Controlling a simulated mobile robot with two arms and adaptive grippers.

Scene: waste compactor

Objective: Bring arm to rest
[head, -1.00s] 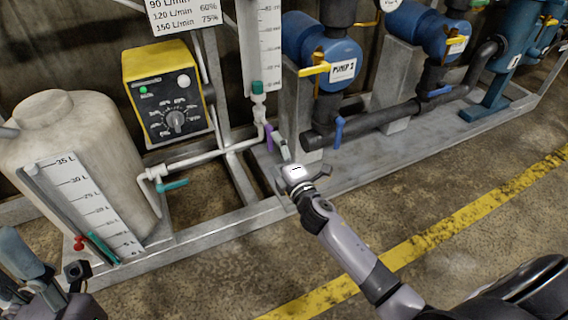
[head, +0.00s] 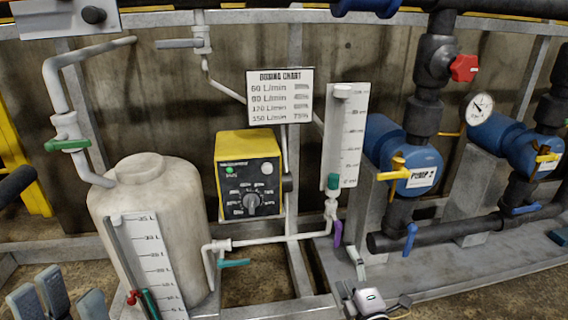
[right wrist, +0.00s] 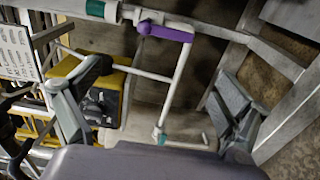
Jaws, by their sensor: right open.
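My right gripper (head: 378,284) is at the bottom edge of the head view, below the purple-handled valve (head: 337,233). Its two fingers stand apart. In the right wrist view my right gripper (right wrist: 150,105) has one finger at the left and one at the right, with nothing held between them. The purple handle (right wrist: 165,32) shows beyond the fingers there. My left gripper (head: 62,297) is in the lower left corner of the head view, in front of the white tank (head: 180,215). Only its grey finger parts show; the rest is cut off.
A yellow dosing pump (head: 248,145) stands behind white pipes with a teal-handled valve (head: 234,263). A clear scale tube (head: 350,130) rises above the purple valve. Blue Pump 2 (head: 415,160) and dark pipes are at the right. The grey frame's front rail (head: 460,288) runs below them.

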